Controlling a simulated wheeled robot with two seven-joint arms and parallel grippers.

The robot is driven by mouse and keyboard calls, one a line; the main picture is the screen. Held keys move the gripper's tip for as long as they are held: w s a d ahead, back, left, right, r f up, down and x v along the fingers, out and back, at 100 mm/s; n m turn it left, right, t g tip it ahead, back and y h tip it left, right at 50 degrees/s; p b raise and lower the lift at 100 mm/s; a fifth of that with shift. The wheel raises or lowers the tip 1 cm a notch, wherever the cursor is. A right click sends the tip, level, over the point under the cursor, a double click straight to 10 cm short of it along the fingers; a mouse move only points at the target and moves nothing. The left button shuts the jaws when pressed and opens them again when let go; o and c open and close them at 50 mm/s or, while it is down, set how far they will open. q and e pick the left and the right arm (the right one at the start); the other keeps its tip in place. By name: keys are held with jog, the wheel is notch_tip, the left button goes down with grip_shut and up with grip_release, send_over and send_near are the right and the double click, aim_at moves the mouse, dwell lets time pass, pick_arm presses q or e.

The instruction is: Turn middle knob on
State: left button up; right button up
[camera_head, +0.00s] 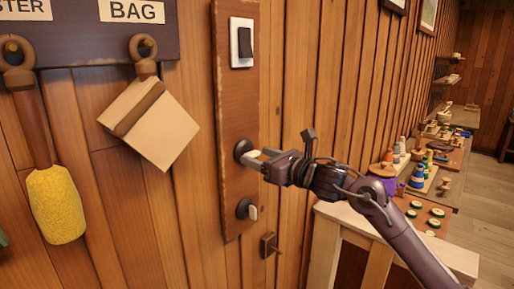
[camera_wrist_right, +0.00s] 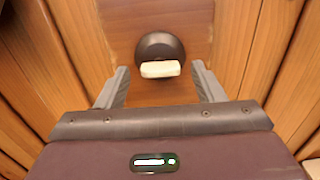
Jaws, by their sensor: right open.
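A tall wooden panel (camera_head: 233,105) on the plank wall carries a dark rocker switch (camera_head: 245,43) at its top, a middle knob (camera_head: 242,149) and a lower knob (camera_head: 243,208). The middle knob has a dark round base and a pale grip bar. My right gripper (camera_head: 258,158) is at the middle knob and hides part of it in the head view. In the right wrist view the open fingers (camera_wrist_right: 160,84) stand on either side of the knob's pale bar (camera_wrist_right: 160,69), with a gap on each side. The bar lies crosswise in that view. My left gripper is out of view.
A sign board (camera_head: 105,40) with a hanging pale bag (camera_head: 150,120) and yellow duster (camera_head: 55,205) is left of the panel. A small latch (camera_head: 268,244) is below it. A wooden table (camera_head: 345,218) and shelves of spools are at the right.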

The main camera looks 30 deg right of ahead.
jog(key=shift+w+a, duration=0.25)
jog(key=shift+w, duration=0.4)
jog(key=shift+f, duration=0.1)
jog(key=c, duration=1)
